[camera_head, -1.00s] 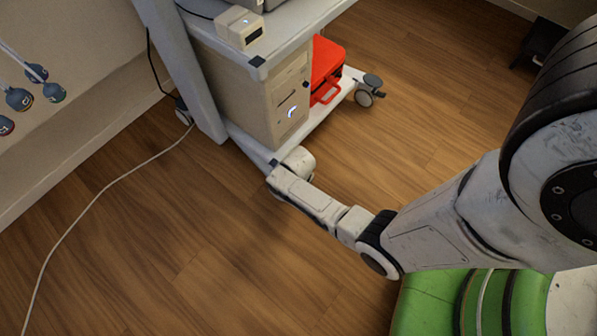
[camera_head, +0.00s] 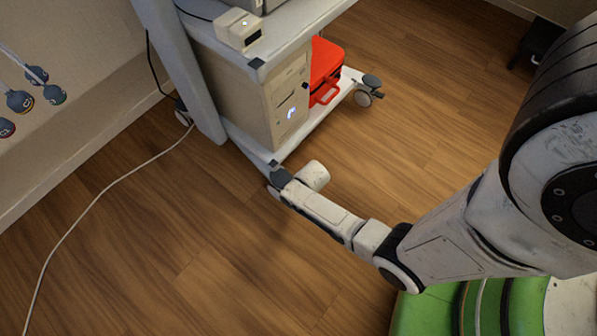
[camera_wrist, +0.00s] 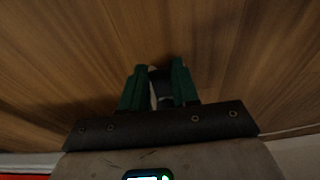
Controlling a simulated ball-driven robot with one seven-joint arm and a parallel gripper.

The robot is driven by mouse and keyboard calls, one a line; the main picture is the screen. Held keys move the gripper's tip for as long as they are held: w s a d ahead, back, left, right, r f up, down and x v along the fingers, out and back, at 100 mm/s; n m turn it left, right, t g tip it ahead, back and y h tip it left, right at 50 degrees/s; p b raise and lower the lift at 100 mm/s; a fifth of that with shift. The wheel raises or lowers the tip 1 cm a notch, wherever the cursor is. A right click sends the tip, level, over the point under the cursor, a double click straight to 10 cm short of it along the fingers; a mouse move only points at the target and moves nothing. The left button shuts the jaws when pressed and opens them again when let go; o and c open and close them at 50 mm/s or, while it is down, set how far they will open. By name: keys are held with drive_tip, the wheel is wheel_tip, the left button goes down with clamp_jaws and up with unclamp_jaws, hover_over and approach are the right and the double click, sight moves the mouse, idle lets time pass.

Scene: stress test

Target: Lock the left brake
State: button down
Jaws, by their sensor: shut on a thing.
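The cart's left caster (camera_head: 274,191), with its brake, stands under the near corner of the lower shelf. In the head view it is mostly covered by the end of my arm. My gripper (camera_wrist: 158,73) has green fingers, close together on a small dark and pale part (camera_wrist: 159,88). This looks like part of the left caster or its brake lever; the picture is too dark to tell which. The lever's position cannot be made out. The cart's right caster (camera_head: 367,91), with a dark top, stands at the far end of the shelf, away from my gripper.
The cart (camera_head: 303,143) carries a beige computer case (camera_head: 262,104) and a red case (camera_head: 325,66) on its lower shelf. A white cable (camera_head: 103,187) runs along the floor at left. The wooden floor (camera_head: 170,245) is clear around my arm.

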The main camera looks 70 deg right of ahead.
drive_tip(key=shift+s+f+t+h+b, duration=0.3)
drive_tip(key=shift+f+t+b, duration=0.3)
drive_tip(key=shift+t, duration=0.4)
drive_tip(key=shift+f+t+h+b, duration=0.4)
drive_tip(key=shift+t+b, duration=0.3)
drive_tip(key=shift+t, duration=0.4)
drive_tip(key=shift+w, duration=0.1)
drive_tip(key=c, duration=0.8)
unclamp_jaws()
drive_tip(key=shift+c, duration=0.2)
drive_tip(key=p+v, duration=0.6)
drive_tip(key=v, duration=0.4)
drive_tip(key=shift+s+r, duration=0.25)
drive_tip(key=shift+s, duration=0.05)
